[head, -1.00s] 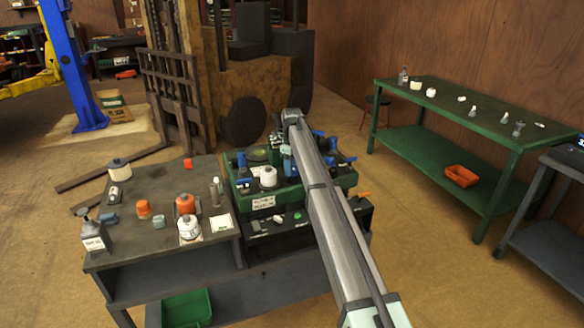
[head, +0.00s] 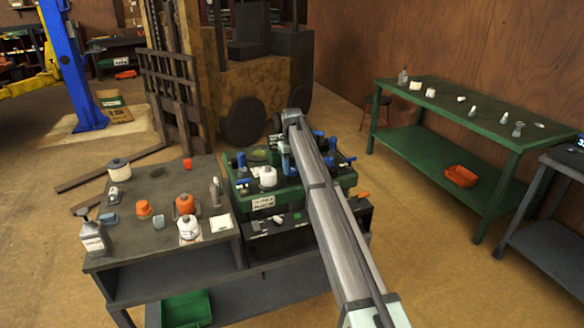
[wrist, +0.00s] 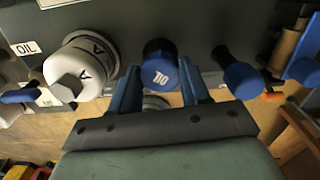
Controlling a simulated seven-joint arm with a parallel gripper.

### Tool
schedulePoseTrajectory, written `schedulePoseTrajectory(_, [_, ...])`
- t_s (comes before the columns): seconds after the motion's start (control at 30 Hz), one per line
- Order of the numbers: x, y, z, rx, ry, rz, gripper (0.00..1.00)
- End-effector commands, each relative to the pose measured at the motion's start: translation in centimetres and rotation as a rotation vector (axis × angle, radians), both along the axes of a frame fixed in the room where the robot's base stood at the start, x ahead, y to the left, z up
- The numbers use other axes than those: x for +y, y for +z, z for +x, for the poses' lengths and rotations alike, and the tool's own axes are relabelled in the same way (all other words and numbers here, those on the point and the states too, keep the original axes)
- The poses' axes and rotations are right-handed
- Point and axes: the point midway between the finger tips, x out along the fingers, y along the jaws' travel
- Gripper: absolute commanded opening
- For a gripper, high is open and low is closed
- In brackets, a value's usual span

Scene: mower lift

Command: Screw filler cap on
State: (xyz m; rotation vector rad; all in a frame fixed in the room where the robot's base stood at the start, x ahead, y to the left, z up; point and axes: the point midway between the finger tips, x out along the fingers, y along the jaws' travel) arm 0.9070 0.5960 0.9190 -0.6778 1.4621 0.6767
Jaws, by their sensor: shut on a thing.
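The blue filler cap (wrist: 162,78) sits between my gripper's two blue fingers in the wrist view, its white "OIL" lettering upside down. My gripper (wrist: 159,68) is shut on it. A pale round part (wrist: 155,102) shows partly below the cap; whether it is the filler neck, and whether the cap is seated, I cannot tell. In the head view my arm reaches over the green engine unit (head: 262,202), and the arm hides most of the gripper and cap.
A white filter with a hex top (wrist: 82,68) stands left of the gripper, and a blue-handled part (wrist: 238,73) stands close on the right. The dark bench (head: 160,235) holds bottles and orange caps. A green table (head: 450,105) is at the right.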

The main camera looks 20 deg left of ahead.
Motion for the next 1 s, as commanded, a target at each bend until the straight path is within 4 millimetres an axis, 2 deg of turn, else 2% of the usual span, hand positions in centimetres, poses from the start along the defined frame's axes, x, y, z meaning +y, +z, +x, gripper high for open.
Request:
schedulePoseTrajectory(0.1, [0.0, 0.0, 0.0, 0.0, -0.004, 0.0, 0.0])
schedulePoseTrajectory(0.13, [0.0, 0.0, 0.0, 0.0, -0.004, 0.0, 0.49])
schedulePoseTrajectory(0.4, [0.0, 0.0, 0.0, 0.0, -0.001, 0.0, 0.75])
schedulePoseTrajectory(0.77, [0.0, 0.3, 0.0, 0.0, 0.0, 0.0, 0.76])
schedulePoseTrajectory(1.0, [0.0, 1.9, 0.0, 0.0, 0.0, 0.0, 0.76])
